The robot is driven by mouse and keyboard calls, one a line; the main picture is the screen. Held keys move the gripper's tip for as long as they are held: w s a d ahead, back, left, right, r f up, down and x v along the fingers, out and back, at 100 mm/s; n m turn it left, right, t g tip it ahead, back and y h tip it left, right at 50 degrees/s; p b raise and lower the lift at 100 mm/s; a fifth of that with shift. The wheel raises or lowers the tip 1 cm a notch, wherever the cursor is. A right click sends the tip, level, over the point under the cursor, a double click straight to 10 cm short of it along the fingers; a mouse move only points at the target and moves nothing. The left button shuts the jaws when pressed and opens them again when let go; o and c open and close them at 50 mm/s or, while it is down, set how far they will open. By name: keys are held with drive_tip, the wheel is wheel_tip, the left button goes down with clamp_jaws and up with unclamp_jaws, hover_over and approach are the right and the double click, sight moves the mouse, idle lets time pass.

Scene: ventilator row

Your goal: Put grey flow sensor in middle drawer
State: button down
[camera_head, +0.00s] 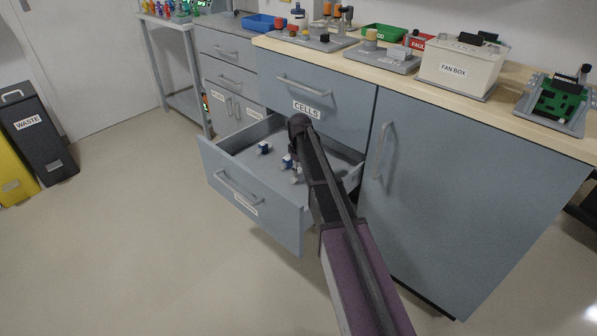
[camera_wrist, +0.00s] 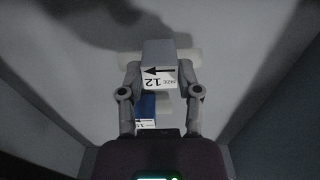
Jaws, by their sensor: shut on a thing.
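A grey flow sensor (camera_wrist: 159,52) shows in the wrist view as a grey block with a white label reading 12 and an arrow, with a pale tube across behind it. My gripper (camera_wrist: 159,78) is shut on it, one finger on each side. The middle drawer (camera_head: 222,168) is pulled open below the drawer labelled CELLS. In the head view my gripper (camera_head: 296,162) reaches down into this drawer. My arm hides part of the interior, and the held sensor is hard to make out there. I cannot tell whether it touches the drawer floor.
Small blue-and-white parts (camera_head: 264,148) lie in the drawer. One blue part (camera_wrist: 147,106) sits close to the held sensor. The drawer's side walls stand close around my gripper. The worktop (camera_head: 510,117) above holds a FAN BOX (camera_head: 455,68) and other equipment.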

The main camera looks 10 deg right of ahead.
sight(300, 171)
drive_tip(key=shift+f, duration=0.1)
drive_tip(key=shift+c, duration=1.5)
unclamp_jaws()
wheel_tip(300, 171, up, 12)
drive_tip(key=p, duration=1.2)
drive_tip(key=shift+s, duration=0.15)
drive_tip(key=s+m, duration=0.7)
drive_tip(key=s, duration=2.1)
drive_tip(key=shift+s+a, duration=0.2)
drive_tip(key=shift+s, duration=0.15)
